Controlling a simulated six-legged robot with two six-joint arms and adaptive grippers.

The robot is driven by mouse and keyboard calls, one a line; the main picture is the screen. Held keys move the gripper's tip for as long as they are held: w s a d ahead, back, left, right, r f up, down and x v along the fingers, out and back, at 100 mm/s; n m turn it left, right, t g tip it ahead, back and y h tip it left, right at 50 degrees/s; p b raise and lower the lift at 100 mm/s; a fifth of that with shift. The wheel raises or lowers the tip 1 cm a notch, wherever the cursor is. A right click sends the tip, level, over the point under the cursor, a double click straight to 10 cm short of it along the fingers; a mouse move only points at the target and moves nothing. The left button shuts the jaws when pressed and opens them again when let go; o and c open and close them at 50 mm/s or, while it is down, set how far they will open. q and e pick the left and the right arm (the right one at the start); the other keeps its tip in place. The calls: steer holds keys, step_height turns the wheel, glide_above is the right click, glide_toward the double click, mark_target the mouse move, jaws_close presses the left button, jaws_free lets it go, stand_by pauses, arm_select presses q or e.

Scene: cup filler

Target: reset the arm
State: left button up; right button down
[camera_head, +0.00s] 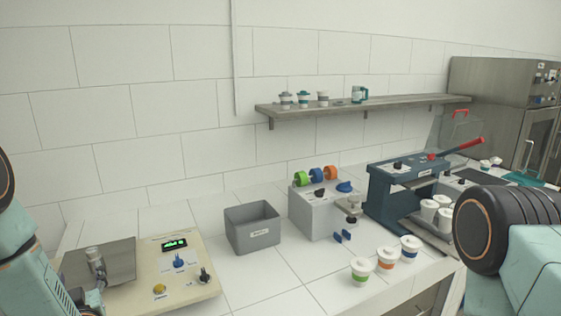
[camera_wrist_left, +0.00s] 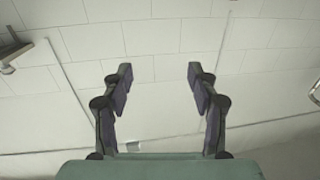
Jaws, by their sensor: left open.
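My left gripper (camera_wrist_left: 159,92) shows in the left wrist view with its two dark fingers spread apart and nothing between them.
A beige control panel (camera_head: 205,282), a grey bin (camera_head: 252,230), a white dispenser (camera_head: 313,208) and a dark blue press (camera_head: 380,200) stand on the white counter. Several cups (camera_head: 361,270) stand at the front right. A shelf (camera_head: 400,106) hangs above.

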arm_select(q)
steer(key=s+d+f+m+g+h+b, duration=0.2)
steer(key=s+d+f+g+h+b, duration=0.25)
steer(key=f, duration=0.65)
steer(key=s+d+f+m+g+h+b, duration=0.15)
steer(key=s+d+f+h, duration=0.3)
steer(key=d+f, duration=0.55)
steer(key=s+d+f+m+g+h+b, duration=0.1)
steer(key=s+d+f+g+b, duration=0.2)
steer(key=s+f+b, duration=0.5)
steer(key=s+d+f+m+g+b, duration=0.2)
steer(key=s+f+g+b, duration=0.3)
steer(key=s+f, duration=1.1)
steer(key=d+b, duration=0.1)
steer(key=b, duration=0.2)
steer(key=shift+d+f+h, duration=0.15)
steer(key=shift+d+h, duration=0.05)
steer(key=shift+h, duration=0.2)
arm_select(e)
step_height(320, 180, down, 22)
steer(key=shift+w+a, duration=0.3)
steer(key=shift+w, duration=0.05)
arm_select(q)
steer(key=shift+m, duration=0.25)
arm_select(e)
steer(key=shift+s, duration=0.1)
arm_select(q)
steer(key=shift+w, duration=0.15)
